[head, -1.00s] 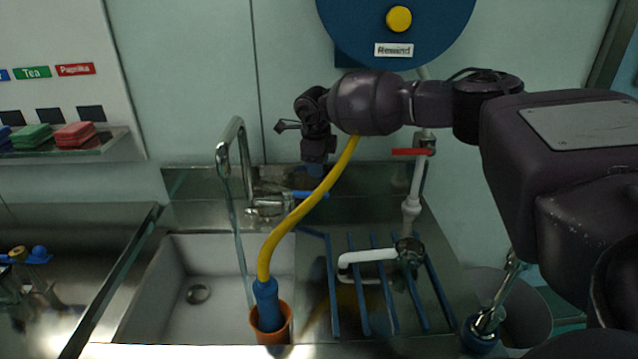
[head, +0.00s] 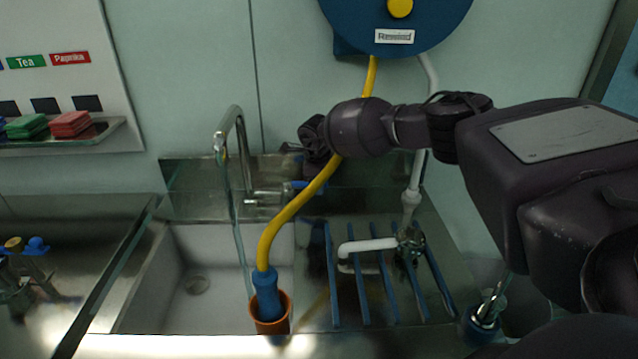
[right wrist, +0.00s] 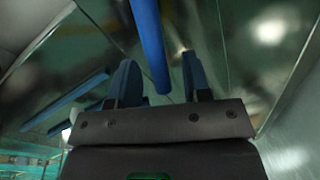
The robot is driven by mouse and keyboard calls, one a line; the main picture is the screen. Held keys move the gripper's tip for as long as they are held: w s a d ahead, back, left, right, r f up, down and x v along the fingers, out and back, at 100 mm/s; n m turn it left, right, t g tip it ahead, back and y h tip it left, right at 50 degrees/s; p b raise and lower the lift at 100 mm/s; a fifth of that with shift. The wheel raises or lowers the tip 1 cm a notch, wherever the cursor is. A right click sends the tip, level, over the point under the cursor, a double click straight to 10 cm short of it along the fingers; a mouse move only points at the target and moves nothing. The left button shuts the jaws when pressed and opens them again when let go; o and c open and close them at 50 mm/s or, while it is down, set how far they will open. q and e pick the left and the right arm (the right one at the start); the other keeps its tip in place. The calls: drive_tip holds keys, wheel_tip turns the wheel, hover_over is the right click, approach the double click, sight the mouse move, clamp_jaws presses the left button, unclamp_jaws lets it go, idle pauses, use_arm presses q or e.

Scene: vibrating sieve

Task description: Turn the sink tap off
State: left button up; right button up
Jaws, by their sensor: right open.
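The sink tap (head: 232,140) is a tall curved metal spout behind the white basin (head: 205,255). A thin pale stream runs from its mouth down into the basin. Its blue lever (head: 303,185) sits at the right of the tap base. My right arm reaches in from the right, and its wrist is just above the lever; the fingers are mostly hidden in the head view. In the right wrist view my right gripper (right wrist: 159,62) is open, with a blue bar (right wrist: 149,40) between and beyond its fingers. This is probably the lever. My left gripper is out of view.
A yellow hose (head: 294,215) hangs from the blue reel (head: 400,20), close to my right wrist, down to an orange cup (head: 269,318). A blue-slatted rack (head: 333,285) with a white pipe (head: 370,246) lies right of the basin.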

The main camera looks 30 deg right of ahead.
drive_tip(key=shift+f, duration=0.1)
drive_tip(key=shift+c, duration=0.2)
clamp_jaws()
